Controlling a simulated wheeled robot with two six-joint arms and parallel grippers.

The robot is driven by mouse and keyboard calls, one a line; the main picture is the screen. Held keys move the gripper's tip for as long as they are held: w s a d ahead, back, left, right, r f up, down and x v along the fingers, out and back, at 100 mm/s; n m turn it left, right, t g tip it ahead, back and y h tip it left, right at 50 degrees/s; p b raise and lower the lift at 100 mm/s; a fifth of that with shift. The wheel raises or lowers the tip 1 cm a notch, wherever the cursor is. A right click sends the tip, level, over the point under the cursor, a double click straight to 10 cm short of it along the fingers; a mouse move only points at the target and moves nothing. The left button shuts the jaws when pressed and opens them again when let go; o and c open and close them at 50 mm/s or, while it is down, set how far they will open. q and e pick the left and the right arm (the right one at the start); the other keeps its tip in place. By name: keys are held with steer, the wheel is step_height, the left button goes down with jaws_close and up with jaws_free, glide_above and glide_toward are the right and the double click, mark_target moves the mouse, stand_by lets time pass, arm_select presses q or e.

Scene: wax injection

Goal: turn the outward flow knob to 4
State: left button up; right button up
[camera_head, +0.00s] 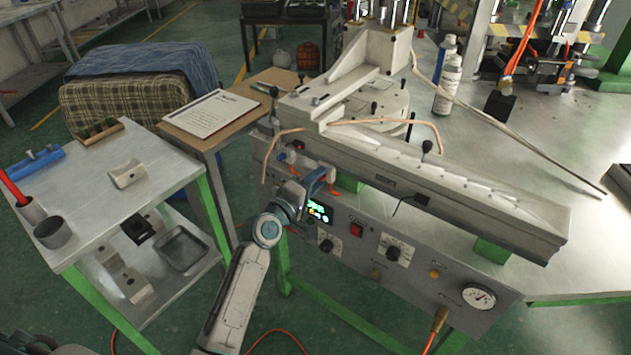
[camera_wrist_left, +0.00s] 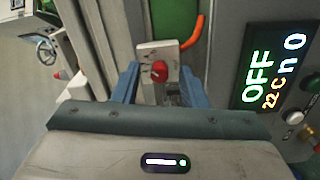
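The machine's front panel (camera_head: 420,280) carries a dark dial knob on a white plate (camera_head: 396,250) and another dial knob (camera_head: 326,245) to its left. Their labels are too small to read, so I cannot tell which is the outward flow knob or its setting. My left gripper (camera_head: 314,182) is at the panel's left end, above the lit display (camera_head: 318,211). In the left wrist view its two blue fingers (camera_wrist_left: 160,90) stand apart, on either side of a pale block with a red knob (camera_wrist_left: 159,71); contact is unclear. My right gripper is not in view.
The display (camera_wrist_left: 265,75) reads OFF in the left wrist view. The panel also has a red switch (camera_head: 356,229) and a round gauge (camera_head: 478,296). An orange hose (camera_wrist_left: 194,32) runs beside the block. A metal side table (camera_head: 130,190) stands left of my left arm.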

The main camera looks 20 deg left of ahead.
arm_select(q)
steer(key=v, duration=1)
steer(key=shift+s+b, duration=0.35)
steer(key=shift+b, duration=0.05)
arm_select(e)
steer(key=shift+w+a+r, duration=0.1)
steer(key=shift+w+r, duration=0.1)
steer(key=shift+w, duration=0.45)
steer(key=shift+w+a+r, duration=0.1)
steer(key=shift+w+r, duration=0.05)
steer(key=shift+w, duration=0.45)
arm_select(q)
steer(key=shift+a, duration=0.15)
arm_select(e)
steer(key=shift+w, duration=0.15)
arm_select(q)
steer(key=shift+f, duration=0.15)
